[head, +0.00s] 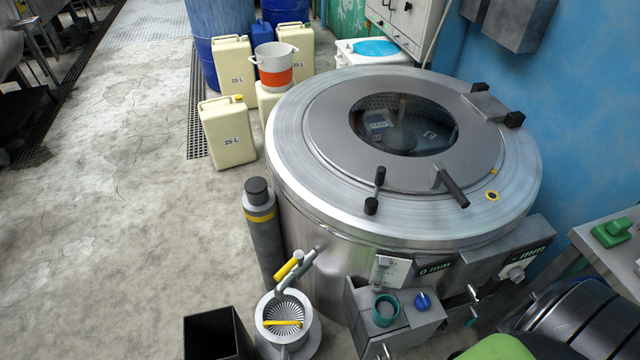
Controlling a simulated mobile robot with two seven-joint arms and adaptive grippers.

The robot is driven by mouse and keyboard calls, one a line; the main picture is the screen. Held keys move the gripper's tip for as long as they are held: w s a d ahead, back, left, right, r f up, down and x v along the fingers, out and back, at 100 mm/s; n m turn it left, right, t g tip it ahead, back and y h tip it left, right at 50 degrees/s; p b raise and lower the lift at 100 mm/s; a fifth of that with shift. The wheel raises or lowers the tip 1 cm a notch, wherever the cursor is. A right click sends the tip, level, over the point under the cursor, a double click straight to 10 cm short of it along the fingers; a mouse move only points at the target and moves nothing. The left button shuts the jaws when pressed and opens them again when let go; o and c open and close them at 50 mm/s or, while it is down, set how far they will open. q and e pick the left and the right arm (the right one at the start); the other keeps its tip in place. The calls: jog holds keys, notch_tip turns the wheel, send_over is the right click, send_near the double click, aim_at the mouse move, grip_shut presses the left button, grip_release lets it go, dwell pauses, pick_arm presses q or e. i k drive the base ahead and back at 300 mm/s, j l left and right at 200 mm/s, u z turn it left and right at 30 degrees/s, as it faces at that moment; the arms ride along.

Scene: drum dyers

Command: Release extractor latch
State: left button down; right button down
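The extractor (290,150) is a large round stainless steel machine at the centre right. Its grey lid (330,130) lies flat and closed, with a round dark window (403,124). A small lever with black ends (375,190), which looks like the latch, sits at the lid's front edge. A black bar handle (453,188) stands to its right, also at the lid's front. A hinge with two black blocks (497,106) is at the lid's far right. Neither of my grippers is in view, and nothing touches the lever or handle.
A dark post (260,225) and a small pot with a yellow-handled lever (288,268) stand at the extractor's front left. Boxes with a blue knob (422,301) are at its front. Cream canisters (227,130) stand behind left. Floor at left is largely clear.

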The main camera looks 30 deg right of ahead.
aim_at(371, 204)
jog(key=i+j, duration=0.1)
jog(key=j, duration=0.6)
jog(key=i+j+z, duration=0.1)
jog(key=j, duration=0.65)
jog(key=j+z, duration=0.1)
jog(key=j, duration=0.6)
jog(key=i, duration=0.05)
